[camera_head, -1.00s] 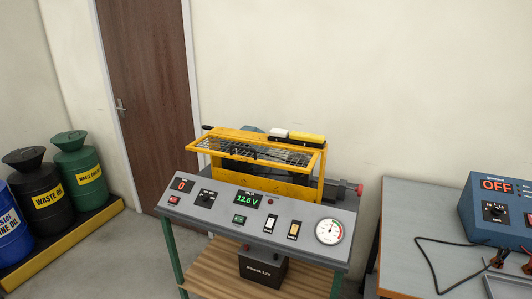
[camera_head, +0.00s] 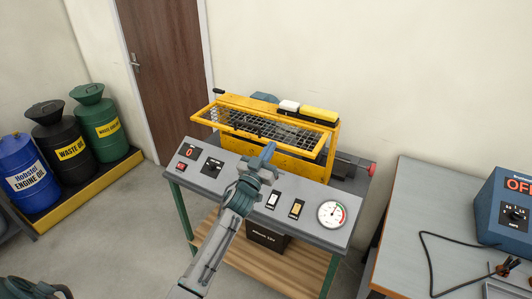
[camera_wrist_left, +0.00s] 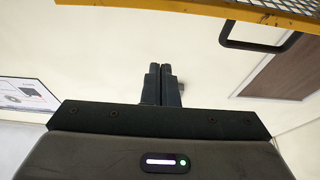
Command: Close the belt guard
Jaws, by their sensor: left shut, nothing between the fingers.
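The belt guard (camera_head: 215,117) is a yellow frame with wire mesh above the machine behind the sloped grey panel. Its mesh part juts forward over the yellow housing and looks raised, its front edge standing clear of the panel. My left gripper (camera_head: 268,152) is in front of the guard's front edge, over the panel; whether it touches cannot be told. In the left wrist view the fingers (camera_wrist_left: 162,85) are shut and empty. A strip of yellow frame and mesh (camera_wrist_left: 255,12) crosses the top there, with a black bracket-shaped handle (camera_wrist_left: 255,45) apart from the fingers. My right gripper is not shown.
The grey panel (camera_head: 225,177) carries switches and a round gauge (camera_head: 331,214). A red knob (camera_head: 372,169) sticks out at the machine's right. A bench (camera_head: 385,235) with a blue unit (camera_head: 503,212) stands at right. Drums (camera_head: 68,145) stand at left by open floor.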

